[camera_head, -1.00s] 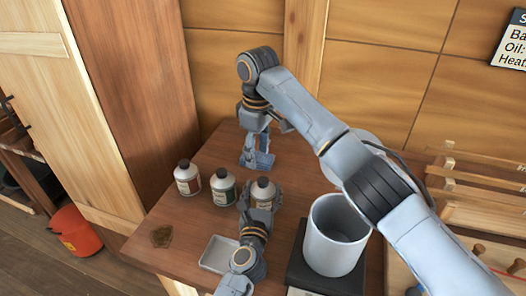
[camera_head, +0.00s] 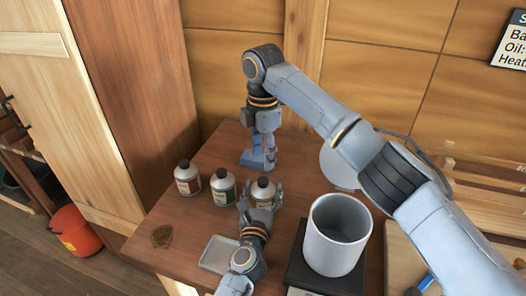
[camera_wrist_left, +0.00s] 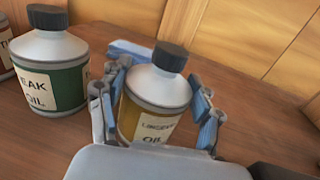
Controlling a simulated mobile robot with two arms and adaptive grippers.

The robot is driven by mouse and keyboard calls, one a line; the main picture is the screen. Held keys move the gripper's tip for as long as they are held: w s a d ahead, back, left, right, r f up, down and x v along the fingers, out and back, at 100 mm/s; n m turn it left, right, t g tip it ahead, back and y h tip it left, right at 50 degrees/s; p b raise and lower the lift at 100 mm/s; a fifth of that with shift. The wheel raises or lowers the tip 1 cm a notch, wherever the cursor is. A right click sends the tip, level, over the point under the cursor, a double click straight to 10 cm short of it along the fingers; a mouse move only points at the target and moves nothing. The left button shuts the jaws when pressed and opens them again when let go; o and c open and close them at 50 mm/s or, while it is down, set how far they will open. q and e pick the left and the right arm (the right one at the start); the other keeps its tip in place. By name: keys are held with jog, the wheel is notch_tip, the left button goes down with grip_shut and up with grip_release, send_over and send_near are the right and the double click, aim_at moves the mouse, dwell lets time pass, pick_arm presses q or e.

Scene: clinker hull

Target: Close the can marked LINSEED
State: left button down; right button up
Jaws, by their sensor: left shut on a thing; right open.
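The can marked LINSEED (camera_wrist_left: 150,105), with a yellowish label, stands upright on the bench; in the head view the can (camera_head: 262,188) is the rightmost of three. A black cap (camera_wrist_left: 171,56) sits on its top; I cannot tell if it is tight. My left gripper (camera_head: 260,199) is shut on the can's body, one finger on each side, as the left wrist view shows. My right gripper (camera_head: 260,157) is open and empty, pointing down just behind the can and apart from it.
A green-labelled can marked TEAK OIL (camera_wrist_left: 48,70) and a red-labelled can (camera_head: 187,178) stand to the left. A shallow tray (camera_head: 217,255) lies in front. A large white pot (camera_head: 337,240) on a dark base stands to the right.

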aim_at(263, 180)
jog(key=shift+f, duration=4)
grip_shut()
jog(key=m, duration=0.5)
jog(key=shift+m, duration=0.4)
jog(key=m, duration=0.4)
jog(key=shift+m, duration=0.3)
jog(key=m, duration=0.4)
jog(key=shift+m, duration=0.4)
jog(key=m, duration=0.6)
jog(key=shift+o, duration=0.4)
grip_release()
